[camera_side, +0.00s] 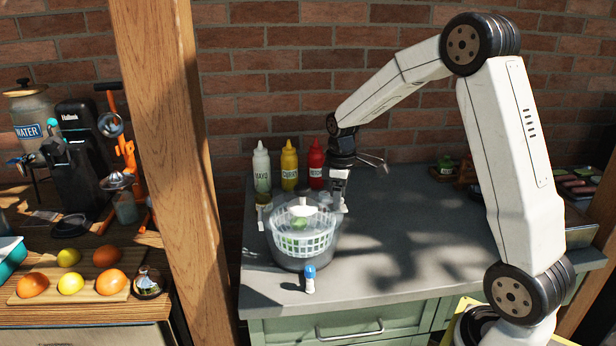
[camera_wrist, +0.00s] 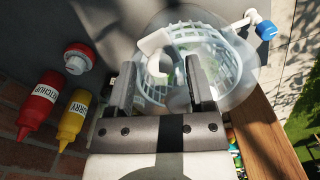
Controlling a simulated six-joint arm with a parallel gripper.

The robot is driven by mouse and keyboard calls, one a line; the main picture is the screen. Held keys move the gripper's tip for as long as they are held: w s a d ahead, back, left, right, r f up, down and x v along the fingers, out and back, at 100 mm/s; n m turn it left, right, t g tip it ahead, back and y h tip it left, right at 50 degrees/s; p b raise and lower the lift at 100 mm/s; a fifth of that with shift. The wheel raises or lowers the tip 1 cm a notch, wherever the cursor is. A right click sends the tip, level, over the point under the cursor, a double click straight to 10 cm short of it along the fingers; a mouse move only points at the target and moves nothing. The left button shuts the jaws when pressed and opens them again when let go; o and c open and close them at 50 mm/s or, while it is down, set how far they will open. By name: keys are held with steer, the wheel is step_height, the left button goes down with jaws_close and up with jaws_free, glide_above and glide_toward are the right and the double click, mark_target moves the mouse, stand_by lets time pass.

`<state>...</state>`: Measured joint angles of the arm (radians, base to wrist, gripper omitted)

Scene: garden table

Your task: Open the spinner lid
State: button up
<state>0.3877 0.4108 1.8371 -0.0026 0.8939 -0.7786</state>
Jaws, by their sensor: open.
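The salad spinner (camera_side: 300,248) stands on the grey counter, with a white slotted basket and green leaves inside. Its clear lid (camera_side: 304,217) lies over the top, with a white piece at its middle. My gripper (camera_side: 338,192) is at the spinner's upper right rim in the side view. In the wrist view my gripper (camera_wrist: 162,88) is open, with its two dark fingers apart over the spinner (camera_wrist: 215,62). A curved white handle (camera_wrist: 156,42) shows between and beyond the fingers. I cannot tell whether the fingers touch the lid.
Mayo (camera_side: 262,170), curry (camera_side: 289,168) and ketchup (camera_side: 315,165) bottles stand behind the spinner by the brick wall. A wooden post (camera_side: 172,130) rises at left. The counter to the right (camera_side: 420,245) is mostly clear.

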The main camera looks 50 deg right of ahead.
steer(key=shift+r, duration=0.15)
steer(key=c, duration=0.7)
steer(key=shift+r, duration=0.35)
jaws_close()
step_height(320, 180, up, 4)
steer(key=shift+r, duration=0.1)
steer(key=s+d+m+t+y, duration=0.4)
steer(key=d+m+t+y, duration=0.1)
steer(key=m, duration=1.1)
steer(key=s+d+m+t+y, duration=0.5)
steer(key=m, duration=1)
step_height(320, 180, down, 11)
steer(key=shift+w+f, duration=0.2)
